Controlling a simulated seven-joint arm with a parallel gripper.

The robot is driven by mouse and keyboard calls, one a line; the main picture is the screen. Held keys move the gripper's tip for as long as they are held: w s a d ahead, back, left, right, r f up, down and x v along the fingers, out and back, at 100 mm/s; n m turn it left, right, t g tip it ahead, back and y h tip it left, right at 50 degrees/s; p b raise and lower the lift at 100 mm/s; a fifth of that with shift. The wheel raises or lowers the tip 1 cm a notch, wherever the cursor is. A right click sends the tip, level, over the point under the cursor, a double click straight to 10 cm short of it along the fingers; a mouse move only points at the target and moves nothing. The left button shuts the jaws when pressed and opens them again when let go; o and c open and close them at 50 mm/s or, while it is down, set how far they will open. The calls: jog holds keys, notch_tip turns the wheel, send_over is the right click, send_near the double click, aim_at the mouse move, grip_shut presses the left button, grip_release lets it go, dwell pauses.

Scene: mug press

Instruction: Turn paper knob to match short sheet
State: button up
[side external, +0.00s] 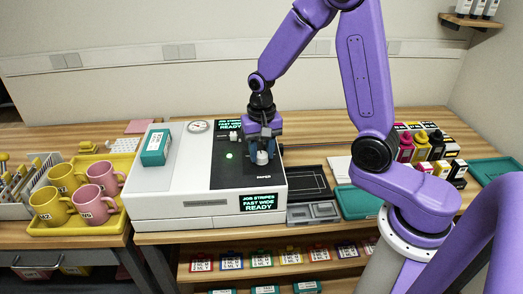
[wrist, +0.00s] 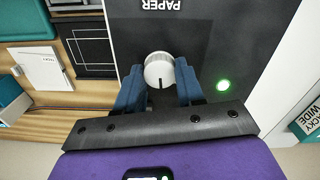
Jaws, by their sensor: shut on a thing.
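The paper knob (wrist: 158,66) is a white ribbed dial on the black panel of the press, with "PAPER" printed beside it. Its dark pointer line faces the wrist side of the picture. My gripper (side external: 262,151) stands over the panel from above, its blue fingers on both sides of the knob and shut on it. In the side view the knob (side external: 262,158) shows just below the fingertips. The white press (side external: 180,208) has a front screen (side external: 258,202) reading "JOB STRIPES FAST WIDE READY". A second screen (side external: 230,125) behind my gripper is partly hidden. No short sheet can be made out.
A green light (wrist: 223,85) glows on the panel. A teal box (side external: 156,147) lies on the press. A yellow tray (side external: 122,222) with several mugs stands at left. Dark trays (side external: 308,183) lie right of the press, and ink bottles (side external: 407,147) stand farther right.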

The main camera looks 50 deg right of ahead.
aim_at(262, 154)
jog(key=n, duration=0.5)
jog(key=shift+n, duration=1.9)
jog(key=o, duration=1)
jog(key=shift+o, duration=0.2)
jog(key=shift+r, duration=0.1)
notch_tip(262, 154, up, 17)
jog(key=shift+r, duration=0.15)
jog(key=s+a+f+n, duration=0.1)
jog(key=s+f+n, duration=0.2)
jog(key=s, duration=0.5)
jog(key=s+a+f+n, duration=0.1)
jog(key=s+f+n, duration=0.2)
jog(key=s, duration=0.5)
jog(key=s+a+f+n, duration=0.1)
jog(key=s+f+n, duration=0.2)
jog(key=s, duration=0.5)
jog(key=shift+s+n, duration=0.2)
jog(key=shift+n, duration=0.6)
